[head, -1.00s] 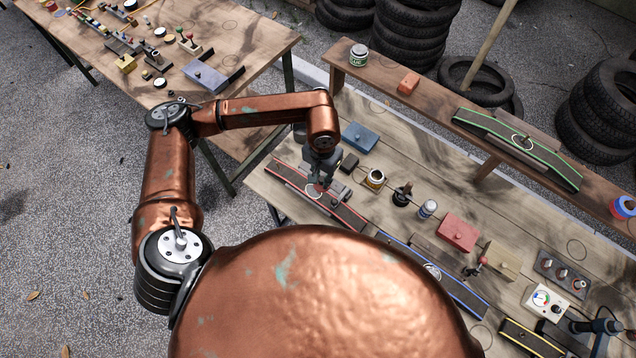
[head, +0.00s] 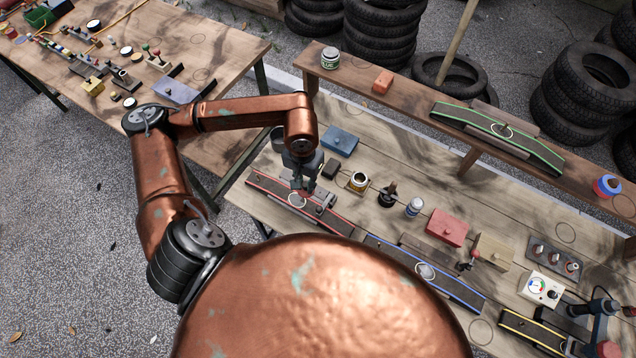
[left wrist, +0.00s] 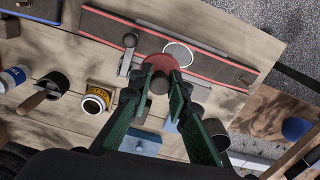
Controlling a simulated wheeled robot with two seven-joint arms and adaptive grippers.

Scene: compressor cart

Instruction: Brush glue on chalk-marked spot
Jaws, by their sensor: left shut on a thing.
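A red-edged belt (head: 285,192) lies at the table's left end with a white chalk ring (head: 297,201) on it; the ring also shows in the left wrist view (left wrist: 178,54). My left gripper (head: 303,188) is over this belt, beside the ring. In the left wrist view its green fingers (left wrist: 163,88) are shut on a dark knob-like piece with a reddish round part (left wrist: 160,64) below it. I cannot tell whether it touches the belt. An open yellow-labelled jar (head: 358,182) stands nearby. A dark pot (head: 387,196) beside it has a wooden handle sticking out (left wrist: 33,103).
A blue-edged belt (head: 450,288) and a green-edged belt (head: 470,124) on the shelf also carry white rings. A glue tin (head: 330,58) and an orange block (head: 382,82) stand on the shelf. Blue (head: 340,140) and red (head: 447,227) boxes stand on the table.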

